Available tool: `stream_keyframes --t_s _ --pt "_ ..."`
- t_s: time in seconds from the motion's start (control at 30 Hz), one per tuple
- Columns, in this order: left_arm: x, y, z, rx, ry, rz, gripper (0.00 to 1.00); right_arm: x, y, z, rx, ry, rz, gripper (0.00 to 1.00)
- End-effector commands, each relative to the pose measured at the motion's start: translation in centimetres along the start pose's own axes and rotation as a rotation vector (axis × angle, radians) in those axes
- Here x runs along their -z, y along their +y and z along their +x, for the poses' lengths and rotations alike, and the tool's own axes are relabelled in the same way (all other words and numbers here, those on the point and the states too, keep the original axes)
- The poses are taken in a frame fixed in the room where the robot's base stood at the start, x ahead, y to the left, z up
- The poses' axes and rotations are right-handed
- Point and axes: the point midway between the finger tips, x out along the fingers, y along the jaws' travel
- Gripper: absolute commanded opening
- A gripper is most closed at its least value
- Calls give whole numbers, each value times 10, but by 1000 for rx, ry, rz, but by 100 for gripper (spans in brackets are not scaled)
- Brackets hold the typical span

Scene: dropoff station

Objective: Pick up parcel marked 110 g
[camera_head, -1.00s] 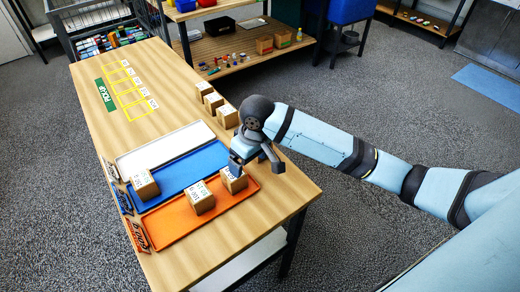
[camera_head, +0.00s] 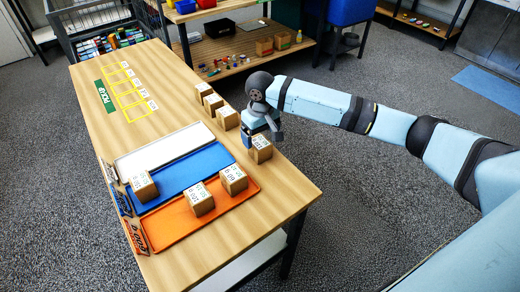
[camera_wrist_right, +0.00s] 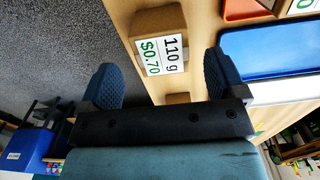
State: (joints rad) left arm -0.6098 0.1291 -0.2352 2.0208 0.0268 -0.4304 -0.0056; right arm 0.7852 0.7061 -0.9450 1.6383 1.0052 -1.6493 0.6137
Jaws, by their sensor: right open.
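The parcel marked 110 g (camera_wrist_right: 160,50) is a small brown box with a white label, also reading $0.70, in the right wrist view. In the head view a brown parcel at the table's right edge, just in front of my gripper, appears to be this one (camera_head: 261,152). My right gripper (camera_head: 268,130) is open and empty. In the right wrist view its fingers (camera_wrist_right: 163,78) are spread, with the 110 g parcel beyond the tips, roughly in line with the gap. My left gripper is not in view.
The orange tray (camera_head: 172,232) holds two parcels. The blue tray (camera_head: 190,175) holds one, and the white tray (camera_head: 165,150) looks empty. Several parcels (camera_head: 213,103) stand along the right table edge behind my gripper. A green pickup sign (camera_head: 105,95) and yellow outlines lie further back.

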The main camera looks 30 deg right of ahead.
Motion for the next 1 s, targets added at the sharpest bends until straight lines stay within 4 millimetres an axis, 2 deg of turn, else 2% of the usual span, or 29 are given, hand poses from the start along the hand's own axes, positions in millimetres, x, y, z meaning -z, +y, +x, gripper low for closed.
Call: stream_keyframes --t_s 0.13,0.4,0.7,0.77,0.93,0.97,1.0 --pt "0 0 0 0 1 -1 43 1 -1 12 0 -2 0 89" --pt "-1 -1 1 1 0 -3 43 6 -2 49 0 -1 -1 89" --pt "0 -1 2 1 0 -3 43 6 -2 54 0 0 -1 89" --pt "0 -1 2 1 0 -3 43 6 -2 54 0 0 -1 78" --pt "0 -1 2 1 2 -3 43 6 -2 54 0 0 -1 39" --pt "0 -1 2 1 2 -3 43 6 -2 54 0 0 -1 34" --pt "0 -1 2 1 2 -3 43 6 -2 54 0 0 -1 34"
